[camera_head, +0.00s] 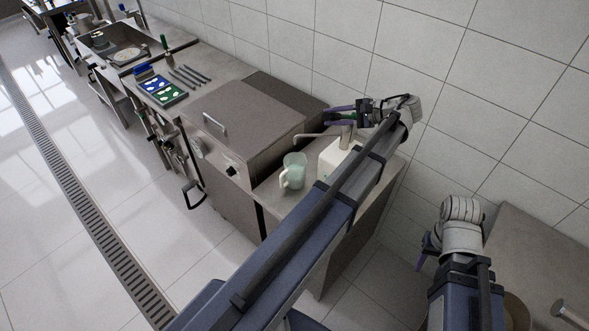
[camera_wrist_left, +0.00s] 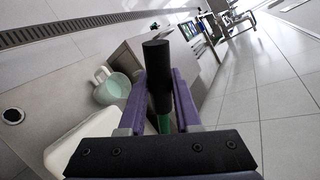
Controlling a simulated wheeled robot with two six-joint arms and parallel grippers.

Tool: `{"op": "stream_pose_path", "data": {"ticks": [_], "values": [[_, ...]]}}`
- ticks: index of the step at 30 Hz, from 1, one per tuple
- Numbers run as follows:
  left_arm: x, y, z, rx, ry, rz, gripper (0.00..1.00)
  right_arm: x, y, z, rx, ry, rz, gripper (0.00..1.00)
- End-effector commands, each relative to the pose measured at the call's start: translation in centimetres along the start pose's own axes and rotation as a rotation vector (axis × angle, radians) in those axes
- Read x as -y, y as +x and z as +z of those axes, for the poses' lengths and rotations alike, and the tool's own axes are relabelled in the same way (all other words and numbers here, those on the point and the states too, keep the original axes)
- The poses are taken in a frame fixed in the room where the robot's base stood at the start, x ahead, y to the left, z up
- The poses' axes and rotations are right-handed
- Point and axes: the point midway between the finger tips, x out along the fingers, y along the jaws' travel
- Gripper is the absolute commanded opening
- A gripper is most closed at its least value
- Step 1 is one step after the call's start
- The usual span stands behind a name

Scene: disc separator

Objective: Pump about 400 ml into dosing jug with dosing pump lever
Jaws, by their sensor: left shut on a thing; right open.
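The dosing jug (camera_head: 292,172) is clear with a white handle and stands on the counter under the pump's thin spout (camera_head: 312,135). It also shows in the left wrist view (camera_wrist_left: 112,88), with pale green content; its level cannot be read. The white dosing pump body (camera_head: 331,161) stands just right of the jug, partly hidden by my left arm. My left gripper (camera_head: 338,114) is above the pump, shut on the lever, whose black grip (camera_wrist_left: 157,72) and green part (camera_wrist_left: 163,124) show between the fingers. My right gripper (camera_head: 424,247) is open, low on the right.
A steel box with a handle (camera_head: 245,115) stands left of the jug. Further back lie blue and green trays (camera_head: 160,88), several dark tools (camera_head: 190,76) and a sink (camera_head: 112,45). The tiled wall (camera_head: 440,70) is close behind the pump. Another counter (camera_head: 530,245) stands at right.

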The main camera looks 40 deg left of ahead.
Motion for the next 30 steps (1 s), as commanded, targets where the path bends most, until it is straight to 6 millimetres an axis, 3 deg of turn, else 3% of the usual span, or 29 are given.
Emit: {"op": "stream_pose_path", "data": {"ticks": [8,16,24,30], "values": [[0.2,-0.1,-0.2,0.000,0.007,-0.008,0.00,0.0,0.1,0.0,0.000,0.000,0.000,0.50],[-3.7,2.1,-0.7,-0.116,-0.192,-0.004,0.00,0.3,2.9,-0.2,0.000,0.000,0.000,0.50],[-4.3,2.5,-1.0,-0.155,-0.262,-0.003,0.00,0.3,3.4,-0.2,0.000,0.000,0.000,0.50],[-7.2,4.2,-2.3,-0.242,-0.409,-0.002,0.00,0.6,6.5,-0.4,0.000,0.000,0.000,0.50]]}}
